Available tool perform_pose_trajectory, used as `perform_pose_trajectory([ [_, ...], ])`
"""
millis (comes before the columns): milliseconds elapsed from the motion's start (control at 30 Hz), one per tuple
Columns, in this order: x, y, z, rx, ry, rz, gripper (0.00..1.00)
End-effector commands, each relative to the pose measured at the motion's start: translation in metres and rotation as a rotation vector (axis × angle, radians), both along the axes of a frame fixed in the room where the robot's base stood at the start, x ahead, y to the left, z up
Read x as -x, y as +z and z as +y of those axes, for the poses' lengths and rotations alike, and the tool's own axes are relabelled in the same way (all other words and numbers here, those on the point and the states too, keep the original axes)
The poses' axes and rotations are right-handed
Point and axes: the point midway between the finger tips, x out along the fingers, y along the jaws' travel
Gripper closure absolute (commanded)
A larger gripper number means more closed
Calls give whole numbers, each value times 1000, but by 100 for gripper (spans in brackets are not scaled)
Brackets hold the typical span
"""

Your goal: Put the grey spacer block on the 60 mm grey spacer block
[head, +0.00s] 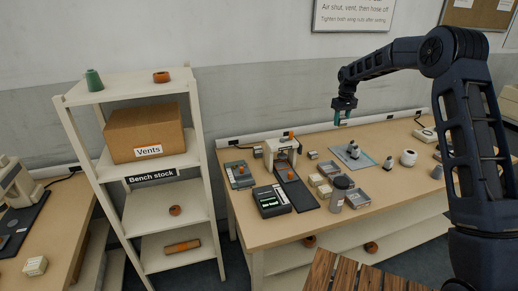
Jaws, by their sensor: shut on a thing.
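My gripper (342,116) hangs in the air above the back of the workbench, pointing down, well clear of the things below. It is shut on a small greyish piece that I take for the grey spacer block; the fingers hide most of it. A small grey block (313,155) stands on the bench to the lower left of the gripper, right of the white press-like stand. Another small greyish block (258,152) stands left of that stand. I cannot tell from their size which one is the 60 mm grey spacer block.
A shelf (150,213) stands left.

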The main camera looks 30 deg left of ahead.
Motion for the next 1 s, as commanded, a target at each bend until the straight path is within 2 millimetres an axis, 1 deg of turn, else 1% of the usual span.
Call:
perform_pose_trajectory([
  [33,-3,2,24,-1,7,-1,84],
  [67,-5,3,37,-1,5,-1,84],
  [100,-6,6,54,-1,7,-1,84],
  [167,-8,9,79,-2,6,-1,84],
  [233,-7,13,108,-2,7,-1,84],
  [300,-5,16,137,-2,7,-1,84],
  [367,-2,19,162,-2,7,-1,84],
  [400,2,20,178,-2,7,-1,84],
  [433,4,22,189,-1,6,0,84],
  [500,12,24,217,-1,6,0,84],
  [567,20,26,240,-1,7,-1,84],
  [600,26,27,255,-1,6,-1,84],
  [667,36,29,276,-1,6,-1,84],
  [700,43,30,290,0,6,0,84],
  [800,63,32,322,1,4,-1,84],
  [900,81,34,347,1,3,-1,84],
  [1000,97,35,365,1,0,-1,84],
])
